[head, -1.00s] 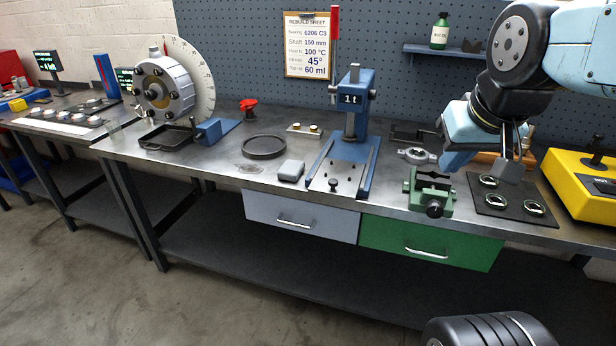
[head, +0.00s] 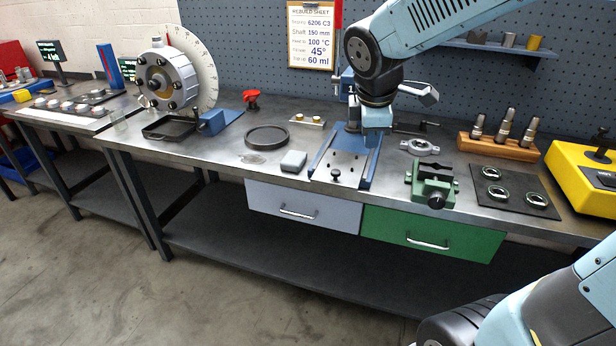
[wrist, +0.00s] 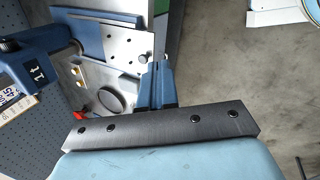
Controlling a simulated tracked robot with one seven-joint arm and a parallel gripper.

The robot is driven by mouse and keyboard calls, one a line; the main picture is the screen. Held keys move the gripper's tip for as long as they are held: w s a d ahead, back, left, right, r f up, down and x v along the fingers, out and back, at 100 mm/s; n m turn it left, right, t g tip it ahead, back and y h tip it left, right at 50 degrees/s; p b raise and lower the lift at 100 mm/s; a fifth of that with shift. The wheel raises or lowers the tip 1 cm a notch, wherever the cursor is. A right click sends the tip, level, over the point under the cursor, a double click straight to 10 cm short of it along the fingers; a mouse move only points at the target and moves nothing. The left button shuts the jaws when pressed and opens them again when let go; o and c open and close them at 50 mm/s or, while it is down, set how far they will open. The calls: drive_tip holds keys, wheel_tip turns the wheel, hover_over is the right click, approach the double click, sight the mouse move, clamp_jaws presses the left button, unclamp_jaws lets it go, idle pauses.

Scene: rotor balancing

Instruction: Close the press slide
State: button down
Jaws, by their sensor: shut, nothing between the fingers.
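The blue press (head: 346,84) stands at the back middle of the bench, its column mostly hidden behind my arm in the head view. Its "1t" display shows in the wrist view (wrist: 38,74). The press slide, a grey plate with dark holes (head: 345,160), lies between the blue side rails at the front of the press, and its dark knob (head: 335,172) is near the bench's front edge. The plate (wrist: 122,48) also shows in the wrist view. My gripper (head: 373,138) is shut and empty above the right side of the press base; its fingers (wrist: 157,70) appear beside the plate and knob.
A green vise (head: 432,185) and a black mat with rings (head: 515,190) stand to the right. A grey drawer (head: 300,207) and a green drawer (head: 430,235) are below, both shut.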

drive_tip(key=w+a+f+n, duration=0.3)
drive_tip(key=a+f+n, duration=0.2)
drive_tip(key=a+n, duration=0.3)
drive_tip(key=w+a+f+n, duration=0.4)
drive_tip(key=a+f+n, duration=0.2)
drive_tip(key=a+n, duration=0.1)
drive_tip(key=w+d+f, duration=0.2)
drive_tip(key=w+f, duration=0.4)
drive_tip(key=f, duration=0.2)
drive_tip(key=shift+w+d+f, duration=0.25)
drive_tip(key=shift+w+f, duration=0.1)
drive_tip(key=shift+f, duration=0.05)
